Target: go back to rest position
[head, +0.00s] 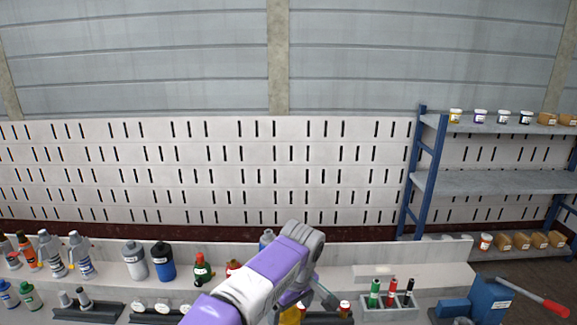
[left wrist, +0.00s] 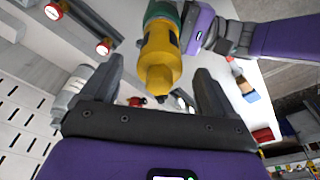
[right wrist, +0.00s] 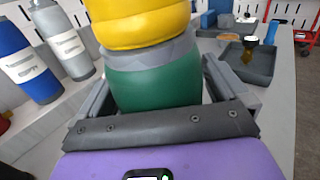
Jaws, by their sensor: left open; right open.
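A cylinder with a yellow upper part and a green lower part (right wrist: 150,75) stands close in front of my right gripper (right wrist: 156,82), with the open fingers on either side of the green part. The same cylinder shows in the left wrist view (left wrist: 160,55), beyond my left gripper (left wrist: 158,75), whose fingers are open and spread wide with the yellow end between or just past their tips. My other purple arm reaches the green part there. In the head view a purple arm covers the middle bottom; both grippers are mostly hidden or out of frame.
Grey and blue bottles (head: 165,261) stand along the bench at left. A grey holder (head: 377,313) with green, red and black items is right of the arm. A blue box with a red lever (head: 490,298) is at far right. A dark tray (right wrist: 262,75) shows in the right wrist view.

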